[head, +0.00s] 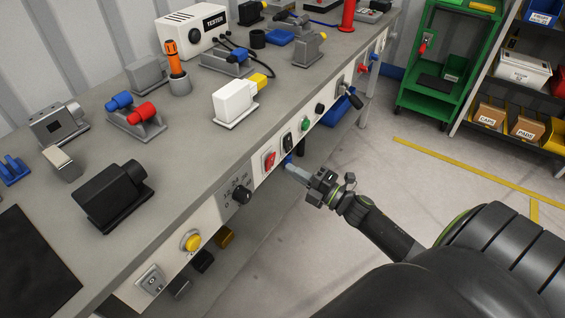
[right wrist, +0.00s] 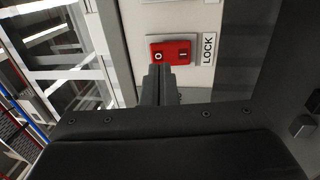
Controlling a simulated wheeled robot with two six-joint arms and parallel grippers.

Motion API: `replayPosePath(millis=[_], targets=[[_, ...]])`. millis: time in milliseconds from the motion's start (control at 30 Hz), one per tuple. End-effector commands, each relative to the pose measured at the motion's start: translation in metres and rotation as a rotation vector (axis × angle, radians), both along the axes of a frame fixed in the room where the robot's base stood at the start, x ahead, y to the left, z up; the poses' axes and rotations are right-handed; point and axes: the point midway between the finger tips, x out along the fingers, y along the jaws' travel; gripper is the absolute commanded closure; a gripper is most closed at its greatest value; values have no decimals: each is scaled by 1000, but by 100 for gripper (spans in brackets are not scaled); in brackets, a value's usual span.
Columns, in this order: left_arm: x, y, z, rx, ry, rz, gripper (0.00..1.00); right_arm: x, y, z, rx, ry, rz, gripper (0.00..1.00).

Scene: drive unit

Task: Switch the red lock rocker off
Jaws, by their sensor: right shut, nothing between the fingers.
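The red lock rocker (head: 269,160) is set in the pale front panel of the bench, between a black knob and a black rocker. In the right wrist view the red rocker (right wrist: 170,52) shows close up, with an "O" mark at its left and an "I" mark at its right, beside a LOCK label (right wrist: 208,49). My right gripper (head: 290,164) is shut and empty, its fingertips close to the panel. In the right wrist view its fingertips (right wrist: 158,68) overlap the rocker's lower edge near the O end; I cannot tell whether they touch. My left gripper is not in view.
A black knob (head: 241,195), a black rocker (head: 287,142) and a green button (head: 305,124) neighbour the red rocker on the panel. A yellow button (head: 191,240) is farther left. The bench top (head: 200,140) holds several fixtures. The floor in front is clear.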

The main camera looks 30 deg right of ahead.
Motion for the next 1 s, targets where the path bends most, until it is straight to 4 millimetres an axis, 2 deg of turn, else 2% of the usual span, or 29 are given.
replayPosePath(millis=[100,300,667,800,1000], targets=[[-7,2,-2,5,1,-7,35,19,8,5,2,-1,-1,100],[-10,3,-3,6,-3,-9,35,34,14,6,1,0,-1,100],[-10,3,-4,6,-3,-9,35,37,15,6,0,1,0,100],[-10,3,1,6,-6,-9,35,42,18,12,2,-1,0,100],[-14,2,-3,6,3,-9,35,42,17,9,0,-1,0,100]])
